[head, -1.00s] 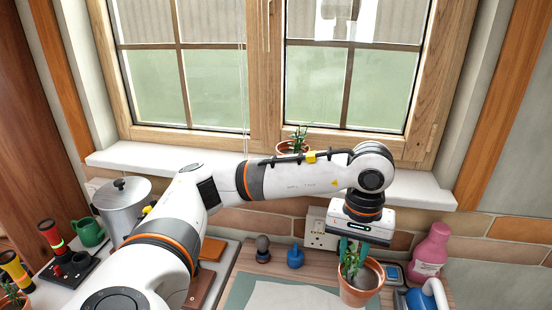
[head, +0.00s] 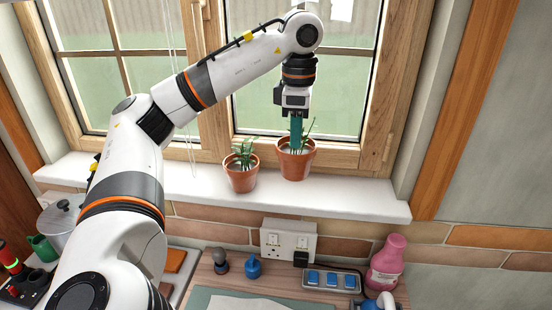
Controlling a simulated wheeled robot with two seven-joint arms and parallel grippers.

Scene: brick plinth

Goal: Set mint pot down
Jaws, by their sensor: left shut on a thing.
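The mint pot, a terracotta pot with a green plant (head: 295,165), is upright at the white windowsill (head: 340,195), on the right of another potted plant. My left gripper (head: 297,137) comes down from above and is shut on the mint pot; its teal fingers are at the pot's rim and partly hide the plant. The pot's base appears at the sill's surface, but I cannot tell whether it touches. My right gripper is not in view.
A second terracotta pot with a plant (head: 241,178) stands close on the left on the sill. The window (head: 300,60) is right behind. The sill's right part is clear. Below are a wall socket (head: 288,240), a blue-switched power strip (head: 331,281) and a pink bottle (head: 387,262).

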